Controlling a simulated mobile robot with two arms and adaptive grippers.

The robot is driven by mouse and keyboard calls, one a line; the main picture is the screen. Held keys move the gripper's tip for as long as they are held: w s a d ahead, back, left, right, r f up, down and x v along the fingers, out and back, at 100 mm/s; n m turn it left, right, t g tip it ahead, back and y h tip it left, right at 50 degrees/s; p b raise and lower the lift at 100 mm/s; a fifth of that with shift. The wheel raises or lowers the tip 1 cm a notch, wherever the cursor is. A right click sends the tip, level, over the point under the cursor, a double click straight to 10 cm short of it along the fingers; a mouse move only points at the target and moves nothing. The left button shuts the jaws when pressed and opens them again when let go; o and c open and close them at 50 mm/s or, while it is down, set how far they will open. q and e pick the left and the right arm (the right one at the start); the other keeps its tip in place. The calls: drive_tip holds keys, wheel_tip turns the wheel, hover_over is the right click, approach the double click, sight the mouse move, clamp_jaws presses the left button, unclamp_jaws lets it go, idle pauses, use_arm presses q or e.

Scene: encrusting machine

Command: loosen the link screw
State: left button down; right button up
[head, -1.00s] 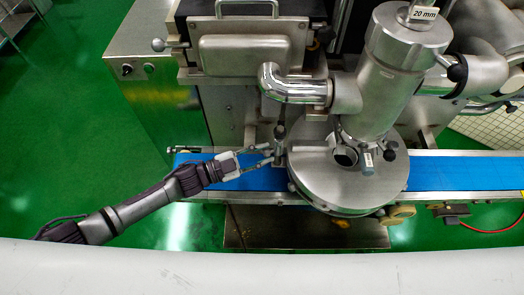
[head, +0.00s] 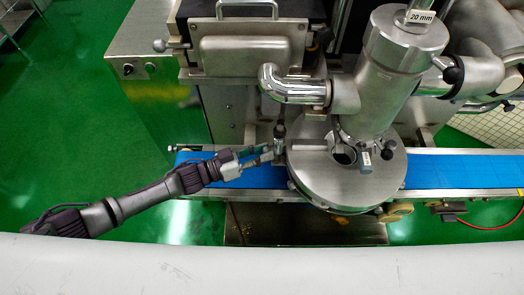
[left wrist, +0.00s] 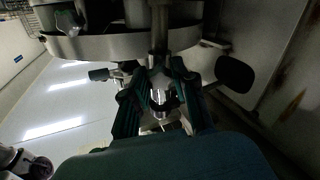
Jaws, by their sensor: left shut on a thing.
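The link screw (left wrist: 158,96), a small shiny metal part under a vertical rod, sits between the two dark fingers of my left gripper (left wrist: 160,100) in the left wrist view. In the head view, my left gripper (head: 270,152) reaches from the left to the small metal link parts (head: 280,145) at the left edge of the round steel disc (head: 315,180). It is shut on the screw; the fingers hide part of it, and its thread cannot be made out. My right gripper is not in view.
The blue conveyor belt (head: 450,170) runs under the disc and my gripper. A steel cylinder (head: 385,90) tagged 20 mm rises above the disc, and a bent pipe (head: 292,88) is just behind the gripper. A dark knob (left wrist: 235,74) is close on the right in the wrist view.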

use_arm(q)
drive_tip(key=shift+n, duration=0.3)
drive_tip(key=c, duration=0.9)
unclamp_jaws()
drive_tip(key=v, duration=1.2)
